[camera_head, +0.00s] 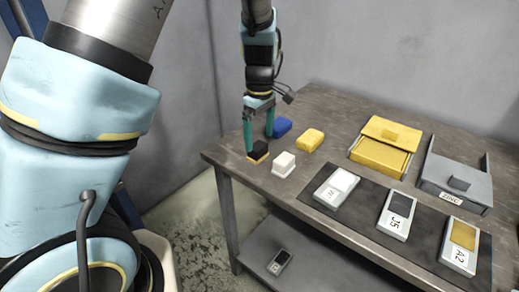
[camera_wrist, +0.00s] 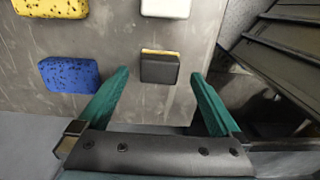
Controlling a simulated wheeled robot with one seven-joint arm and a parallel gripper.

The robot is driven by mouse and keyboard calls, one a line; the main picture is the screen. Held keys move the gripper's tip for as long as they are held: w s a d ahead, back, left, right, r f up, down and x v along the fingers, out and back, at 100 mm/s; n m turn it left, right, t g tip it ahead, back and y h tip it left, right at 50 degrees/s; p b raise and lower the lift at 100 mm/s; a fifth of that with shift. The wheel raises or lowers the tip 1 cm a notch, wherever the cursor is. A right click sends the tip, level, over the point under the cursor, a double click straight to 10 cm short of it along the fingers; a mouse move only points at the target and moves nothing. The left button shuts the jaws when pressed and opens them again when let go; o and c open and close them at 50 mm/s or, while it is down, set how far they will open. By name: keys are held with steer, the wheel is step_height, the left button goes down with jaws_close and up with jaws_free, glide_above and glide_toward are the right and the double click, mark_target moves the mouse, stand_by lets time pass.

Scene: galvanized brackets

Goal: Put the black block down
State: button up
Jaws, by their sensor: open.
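The black block (camera_head: 260,148), with a yellow layer along one side, sits on the grey table near its left corner. It also shows in the wrist view (camera_wrist: 159,69), flat on the tabletop. My gripper (camera_head: 259,141) is over it with its two teal fingers apart. In the wrist view my gripper (camera_wrist: 160,74) has a fingertip on each side of the block, with a visible gap on both sides. Nothing is held. The head view partly hides the block's upper edge near the fingers.
A white block (camera_head: 284,164), a yellow block (camera_head: 310,140) and a blue block (camera_head: 281,126) stand close by. A dark mat (camera_head: 368,214) bears labelled pieces. A yellow box (camera_head: 379,155) and a grey ZINC box (camera_head: 455,180) stand farther right. The table edge is near my gripper.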

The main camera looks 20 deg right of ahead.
mark_target(260, 146)
step_height(260, 146, up, 7)
steer(key=s+a+m, duration=0.1)
steer(key=a+m, duration=0.2)
steer(key=a, duration=1.2)
steer(key=s+a+f+m+t, duration=0.1)
steer(key=a+m, duration=0.3)
steer(key=a, duration=1.1)
steer(key=shift+s+a+f+t+b, duration=0.15)
steer(key=shift+s+a+t+b, duration=0.2)
steer(key=shift+s, duration=0.4)
steer(key=shift+d, duration=0.15)
